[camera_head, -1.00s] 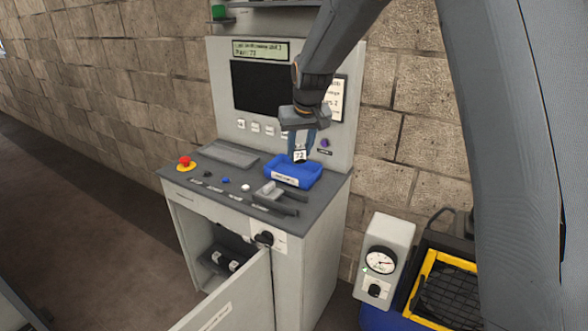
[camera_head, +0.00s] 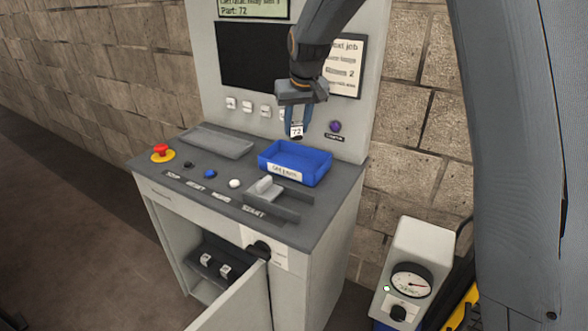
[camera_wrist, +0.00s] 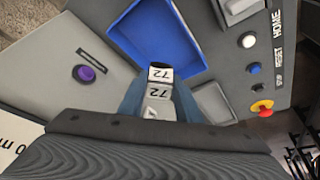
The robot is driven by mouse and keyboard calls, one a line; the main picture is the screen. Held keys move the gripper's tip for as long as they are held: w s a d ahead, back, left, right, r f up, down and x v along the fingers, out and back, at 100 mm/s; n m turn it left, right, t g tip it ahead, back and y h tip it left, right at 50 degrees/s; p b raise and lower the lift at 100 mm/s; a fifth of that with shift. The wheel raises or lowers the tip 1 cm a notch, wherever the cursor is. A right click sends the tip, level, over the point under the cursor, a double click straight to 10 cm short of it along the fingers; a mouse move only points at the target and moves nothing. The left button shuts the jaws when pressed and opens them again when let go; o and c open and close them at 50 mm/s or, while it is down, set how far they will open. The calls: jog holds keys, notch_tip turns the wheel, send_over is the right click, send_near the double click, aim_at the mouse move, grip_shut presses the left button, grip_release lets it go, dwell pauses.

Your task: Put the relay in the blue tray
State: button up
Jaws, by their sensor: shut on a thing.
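My gripper (camera_head: 298,124) is shut on the relay (camera_head: 297,131), a small block with a white label reading 72. The relay also shows between the fingers in the wrist view (camera_wrist: 160,91). The blue tray (camera_head: 295,163) stands on the console top with a white label on its front. The gripper holds the relay above the tray's back edge, apart from it. In the wrist view the blue tray (camera_wrist: 117,18) lies beyond the relay, and the visible part of its floor is empty.
The grey console top (camera_head: 215,190) carries a red emergency button (camera_head: 161,151), several small buttons and a grey slider (camera_head: 268,187). Below, an open cabinet door (camera_head: 235,303) shows more labelled blocks (camera_head: 216,266) inside. A gauge box (camera_head: 411,280) stands at right.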

aim_at(301, 128)
notch_tip(301, 128, down, 10)
jog(key=p, duration=0.3)
jog(key=shift+w+f, duration=0.1)
jog(key=shift+w, duration=0.05)
jog(key=shift+f, duration=0.1)
jog(key=o, duration=1.1)
jog(key=shift+c, duration=0.2)
jog(key=b+v, duration=0.3)
jog(key=v, duration=0.9)
jog(key=shift+b, duration=0.35)
jog(key=s+d+f+g, duration=0.1)
jog(key=s+d+f, duration=0.2)
jog(key=s, duration=0.6)
jog(key=s+d+f+m+g, duration=0.1)
jog(key=s+d+f, duration=0.3)
jog(key=s, duration=0.6)
jog(key=s+d+f+m, duration=0.1)
jog(key=s+d+f, duration=0.2)
jog(key=s, duration=0.6)
jog(key=d, duration=0.2)
jog(key=shift+s+d+f+g+h, duration=0.3)
jog(key=shift+d+g+h, duration=0.05)
jog(key=shift+g+h, duration=0.05)
